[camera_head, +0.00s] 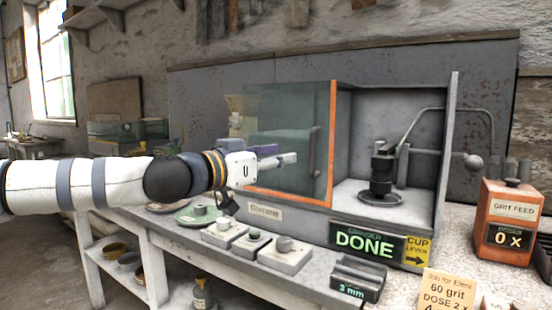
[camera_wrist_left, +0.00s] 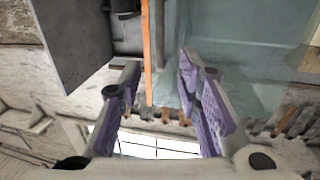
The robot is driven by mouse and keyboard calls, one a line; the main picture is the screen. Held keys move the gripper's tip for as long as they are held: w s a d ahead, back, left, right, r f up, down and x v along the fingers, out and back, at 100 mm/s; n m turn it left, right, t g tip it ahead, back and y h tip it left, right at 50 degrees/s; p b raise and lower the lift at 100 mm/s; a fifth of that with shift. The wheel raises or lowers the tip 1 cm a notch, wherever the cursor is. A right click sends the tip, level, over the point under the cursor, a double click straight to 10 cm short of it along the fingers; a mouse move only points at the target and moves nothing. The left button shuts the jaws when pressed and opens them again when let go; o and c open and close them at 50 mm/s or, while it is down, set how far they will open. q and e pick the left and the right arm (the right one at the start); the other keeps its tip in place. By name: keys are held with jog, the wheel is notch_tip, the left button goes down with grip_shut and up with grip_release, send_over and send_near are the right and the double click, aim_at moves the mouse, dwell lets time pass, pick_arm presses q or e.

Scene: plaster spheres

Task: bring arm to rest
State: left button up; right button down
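My left gripper (camera_head: 278,160) reaches in from the left in front of the grinder cabinet's glass door (camera_head: 290,135). In the left wrist view its two purple-padded fingers (camera_wrist_left: 160,78) stand apart with nothing held between them. The door's orange edge (camera_wrist_left: 147,45) shows beyond the fingers; I cannot tell whether they touch the door. The grinder cabinet (camera_head: 410,85) is open on its right side, showing a dark spindle and cup (camera_head: 381,170) inside. Its sign (camera_head: 365,243) reads "DONE". My right gripper is not in view.
Below the left arm, a bench holds small blocks (camera_head: 285,254) with pieces on them and a green plate (camera_head: 197,215). A lever (camera_head: 473,161) sticks out at the cabinet's right. An orange grit feed box (camera_head: 508,220) and a yellow note (camera_head: 447,290) are at right.

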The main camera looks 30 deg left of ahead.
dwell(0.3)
